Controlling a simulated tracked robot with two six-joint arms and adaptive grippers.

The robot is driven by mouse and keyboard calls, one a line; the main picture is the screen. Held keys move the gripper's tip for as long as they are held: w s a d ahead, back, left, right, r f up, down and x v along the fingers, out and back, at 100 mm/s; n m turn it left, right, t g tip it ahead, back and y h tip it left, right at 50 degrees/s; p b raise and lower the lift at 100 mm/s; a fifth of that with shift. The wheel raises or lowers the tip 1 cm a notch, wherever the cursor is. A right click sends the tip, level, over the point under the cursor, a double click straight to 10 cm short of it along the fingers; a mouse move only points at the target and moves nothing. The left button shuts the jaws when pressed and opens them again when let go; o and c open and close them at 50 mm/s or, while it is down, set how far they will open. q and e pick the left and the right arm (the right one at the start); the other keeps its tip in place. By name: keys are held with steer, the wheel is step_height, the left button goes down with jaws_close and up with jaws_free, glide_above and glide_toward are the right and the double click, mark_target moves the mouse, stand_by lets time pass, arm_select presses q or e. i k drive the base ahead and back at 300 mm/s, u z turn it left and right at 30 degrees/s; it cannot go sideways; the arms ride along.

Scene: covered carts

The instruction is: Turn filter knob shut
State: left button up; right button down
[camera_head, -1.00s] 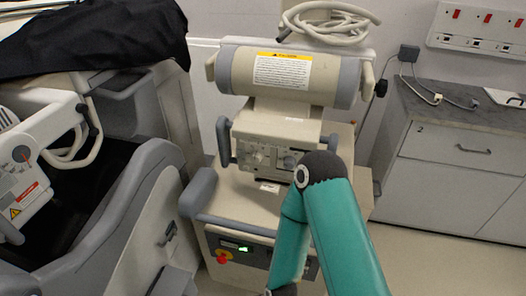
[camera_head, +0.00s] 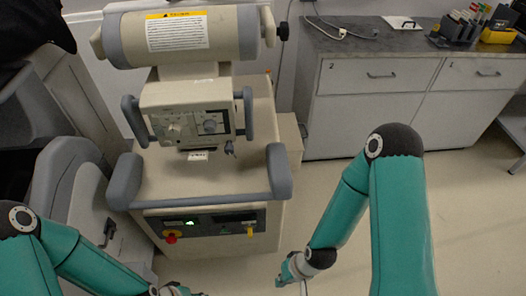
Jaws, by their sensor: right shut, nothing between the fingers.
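A beige machine on a cart (camera_head: 250,100) stands at centre left. Its control panel (camera_head: 190,137) has a round grey knob (camera_head: 211,127) at the right and a pale dial (camera_head: 172,131) at the left. A small dark knob-like part (camera_head: 229,148) sits at the panel's lower right edge. I cannot read which one is the filter knob. My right gripper (camera_head: 285,277) is shut and empty, low at the right of the cart's front and apart from the panel. My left gripper (camera_head: 175,290) shows only partly at the bottom edge, and its fingers are unclear.
The cart's grey handles (camera_head: 280,172) and front display strip with a red button (camera_head: 171,238) lie below the panel. A grey-topped cabinet (camera_head: 375,95) stands at the right. A dark-draped machine (camera_head: 55,180) is close at the left. Floor at the right is clear.

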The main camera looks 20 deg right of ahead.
mark_target(229, 149)
steer(key=z, duration=1.35)
steer(key=i, duration=0.1)
steer(key=u, duration=2.8)
steer(key=k, duration=1.4)
steer(key=z, duration=0.55)
steer(key=i, duration=1)
